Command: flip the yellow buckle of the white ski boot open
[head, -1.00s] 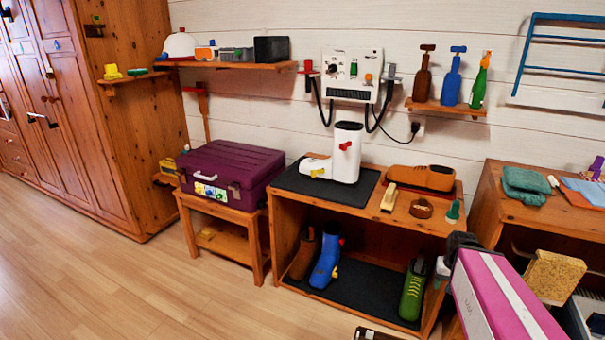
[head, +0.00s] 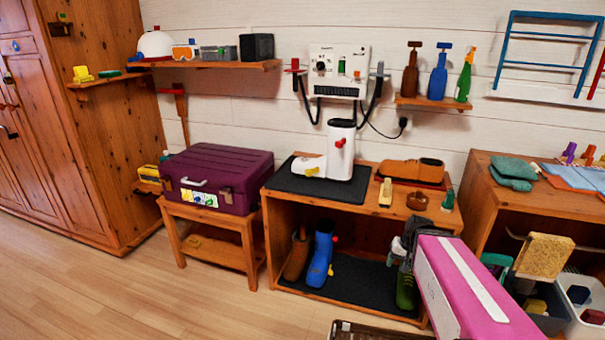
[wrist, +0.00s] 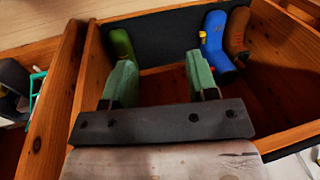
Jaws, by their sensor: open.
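The white ski boot (head: 342,160) stands on a dark mat on top of the wooden bench, its toe to the left. A red buckle (head: 340,142) is on its shaft, and a small yellow buckle (head: 312,171) shows low on its foot. My gripper (head: 398,250) is low and right of the boot, in front of the bench's open compartment, partly hidden by my arm. In the wrist view its green fingers (wrist: 160,80) are apart with nothing between them. The white boot is not clearly visible there.
Under the bench top stand a blue boot (head: 320,258), a brown boot (head: 298,255) and a green boot (head: 405,288). A brown shoe (head: 412,171) and a brush (head: 386,191) lie right of the white boot. A purple case (head: 215,178) stands left. Floor at front left is clear.

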